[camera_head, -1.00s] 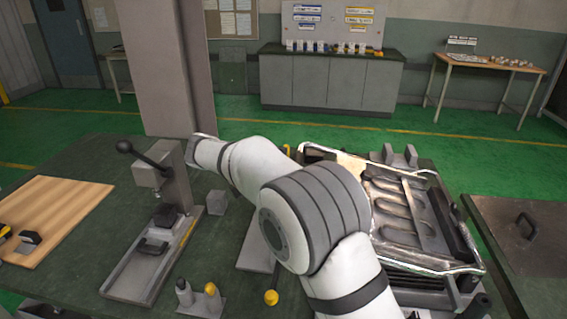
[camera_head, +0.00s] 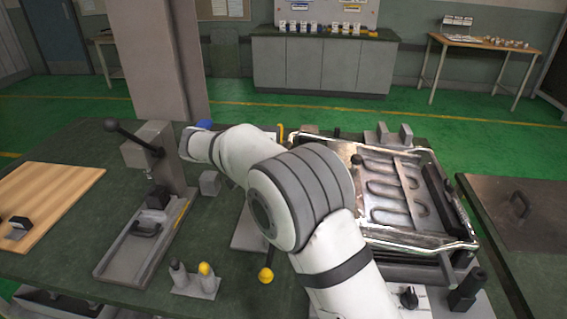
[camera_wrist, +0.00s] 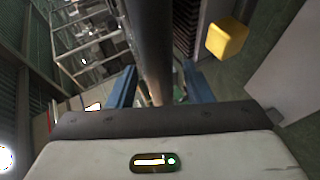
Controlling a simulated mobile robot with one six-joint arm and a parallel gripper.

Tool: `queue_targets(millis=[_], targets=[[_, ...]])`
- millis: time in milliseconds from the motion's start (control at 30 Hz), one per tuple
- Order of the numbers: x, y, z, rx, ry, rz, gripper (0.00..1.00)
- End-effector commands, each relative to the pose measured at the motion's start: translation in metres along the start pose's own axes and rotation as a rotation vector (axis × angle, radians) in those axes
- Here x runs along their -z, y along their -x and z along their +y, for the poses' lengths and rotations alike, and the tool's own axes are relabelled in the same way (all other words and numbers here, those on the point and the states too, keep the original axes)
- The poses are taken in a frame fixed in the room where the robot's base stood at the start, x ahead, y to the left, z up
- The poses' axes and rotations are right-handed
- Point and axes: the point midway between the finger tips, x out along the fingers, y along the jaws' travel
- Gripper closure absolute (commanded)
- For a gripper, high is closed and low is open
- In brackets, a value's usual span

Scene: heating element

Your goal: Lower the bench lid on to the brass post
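I cannot tell for certain which part is the bench lid. A silver-rimmed frame (camera_head: 458,245) with a looping heating element (camera_head: 392,205) is on the bench at right, partly behind my arm. A thin yellow upright (camera_head: 281,132), possibly the brass post, shows just above my arm. A yellow block (camera_wrist: 228,38) shows at upper right in the wrist view; I cannot tell whether they are the same thing. My gripper (camera_wrist: 160,88) has its two blue fingers apart, with a dark bar (camera_wrist: 150,45) between them and gaps on both sides. My arm hides the gripper in the head view.
A lever press (camera_head: 150,160) stands at left beside a wooden board (camera_head: 50,205). A yellow-knobbed rod (camera_head: 265,275) and a small holder (camera_head: 195,283) are at the front. A dark panel with a handle (camera_head: 520,205) is at far right. Green floor (camera_head: 240,120) lies open behind.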

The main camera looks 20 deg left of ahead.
Motion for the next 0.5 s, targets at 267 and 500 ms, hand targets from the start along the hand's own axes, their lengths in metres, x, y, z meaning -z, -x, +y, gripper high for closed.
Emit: queue_targets(millis=[267, 500], targets=[[0.0, 0.003, 0.0, 0.001, 0.0, 0.001, 0.51], [0.001, 0.033, -0.001, 0.002, 0.0, 0.004, 0.51]])
